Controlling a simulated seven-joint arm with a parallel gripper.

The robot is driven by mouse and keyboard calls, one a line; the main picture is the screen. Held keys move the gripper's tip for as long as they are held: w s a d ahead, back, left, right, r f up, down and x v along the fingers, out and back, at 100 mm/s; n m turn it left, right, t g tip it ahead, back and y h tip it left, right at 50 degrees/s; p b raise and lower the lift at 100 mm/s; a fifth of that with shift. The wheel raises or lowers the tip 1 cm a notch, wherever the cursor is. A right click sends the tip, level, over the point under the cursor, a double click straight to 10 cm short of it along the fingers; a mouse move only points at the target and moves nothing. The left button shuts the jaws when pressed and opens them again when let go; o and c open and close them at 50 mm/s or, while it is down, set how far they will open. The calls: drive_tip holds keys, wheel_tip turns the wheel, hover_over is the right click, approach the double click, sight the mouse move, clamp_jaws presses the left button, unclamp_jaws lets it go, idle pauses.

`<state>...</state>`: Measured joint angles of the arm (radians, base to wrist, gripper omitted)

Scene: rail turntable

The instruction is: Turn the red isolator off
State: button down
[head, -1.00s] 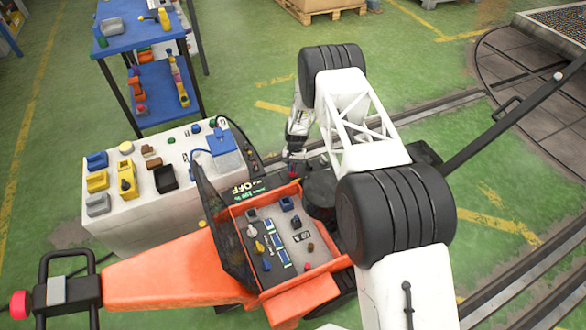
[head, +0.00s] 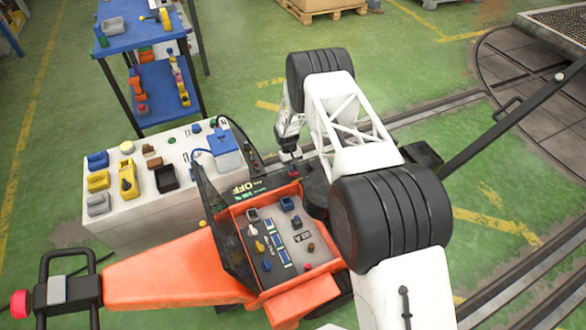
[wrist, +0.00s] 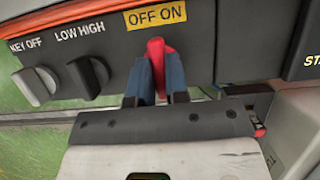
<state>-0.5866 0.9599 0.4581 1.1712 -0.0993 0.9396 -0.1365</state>
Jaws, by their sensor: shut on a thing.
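The red isolator (wrist: 156,55) is a red handle on a dark panel, under a yellow label (wrist: 156,17) reading OFF on the left and ON on the right. In the wrist view my gripper (wrist: 155,80) has its two blue fingers shut on the handle, one on each side. The handle stands nearly upright below the middle of the label; its lower part is hidden between the fingers. In the head view my gripper (head: 289,155) is at the dark panel beyond the orange machine, small and partly hidden.
Left of the isolator are a LOW HIGH knob (wrist: 88,76) and a KEY OFF knob (wrist: 35,85). An orange machine (head: 180,272) with an open control tray stands in front. A white bench (head: 140,225) with small coloured parts is at the left.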

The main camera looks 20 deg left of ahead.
idle(0.3)
drive_tip(key=c, duration=1.1)
unclamp_jaws()
drive_tip(key=shift+r, duration=0.15)
drive_tip(key=shift+v, duration=3.8)
drive_tip(key=shift+w, duration=0.1)
